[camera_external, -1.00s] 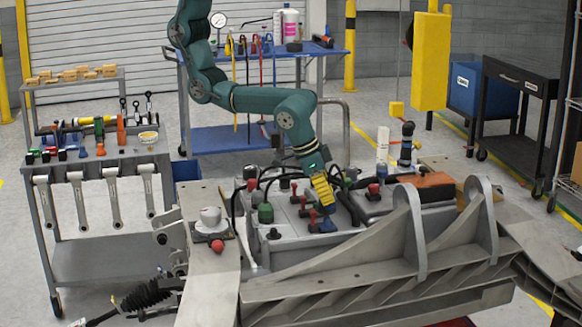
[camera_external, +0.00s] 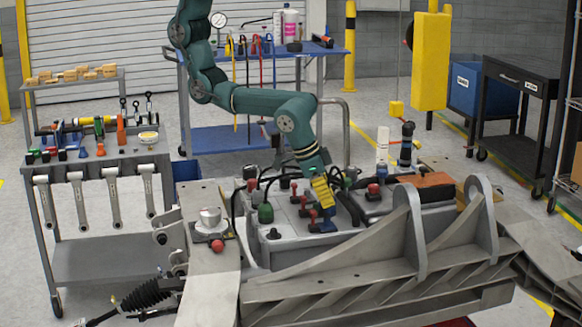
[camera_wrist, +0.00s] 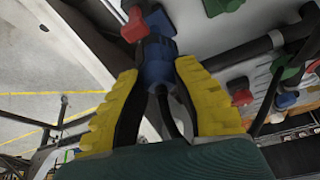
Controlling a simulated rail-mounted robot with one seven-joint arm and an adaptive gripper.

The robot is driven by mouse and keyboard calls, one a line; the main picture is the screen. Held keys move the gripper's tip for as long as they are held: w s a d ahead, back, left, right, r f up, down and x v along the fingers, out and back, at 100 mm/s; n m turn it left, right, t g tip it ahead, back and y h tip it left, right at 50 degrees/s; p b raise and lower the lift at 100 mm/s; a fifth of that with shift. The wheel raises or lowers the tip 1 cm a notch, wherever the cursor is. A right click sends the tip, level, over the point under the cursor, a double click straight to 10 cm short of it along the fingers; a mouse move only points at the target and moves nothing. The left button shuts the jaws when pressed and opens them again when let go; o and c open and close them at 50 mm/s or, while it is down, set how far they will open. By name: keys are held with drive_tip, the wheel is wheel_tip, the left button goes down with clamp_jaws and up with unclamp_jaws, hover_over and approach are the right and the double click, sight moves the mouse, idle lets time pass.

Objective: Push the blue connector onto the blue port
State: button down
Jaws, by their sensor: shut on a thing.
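My gripper (camera_external: 327,211) has yellow fingers and points down at the grey fixture. In the wrist view, its fingertips (camera_wrist: 160,76) are closed around the blue connector (camera_wrist: 157,60), a ribbed round body with a black cable running back between the fingers. The connector's front end faces a blue piece (camera_wrist: 159,22) on the white surface, likely the blue port. The two look in line and very close or touching; I cannot tell if the connector is seated. In the external view, a small patch of blue (camera_external: 327,226) shows below the fingers; connector and port cannot be told apart there.
A red piece (camera_wrist: 134,25) stands right beside the connector, with another red one (camera_wrist: 240,90) to the right. Green parts and black cables lie nearby. Large metal brackets (camera_external: 408,235) rise in front of the fixture. A tool cart (camera_external: 100,165) stands left.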

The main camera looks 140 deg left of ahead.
drive_tip(key=shift+f+b, duration=0.45)
drive_tip(key=shift+f, duration=0.35)
drive_tip(key=shift+f+b, duration=0.3)
drive_tip(key=shift+f, duration=0.3)
drive_tip(key=c, duration=0.9)
unclamp_jaws()
drive_tip(key=shift+o, duration=0.2)
wheel_tip(320, 180, up, 6)
drive_tip(key=p, duration=0.6)
drive_tip(key=shift+r+p, duration=0.2)
drive_tip(key=shift+p, duration=0.15)
drive_tip(key=shift+f, duration=0.15)
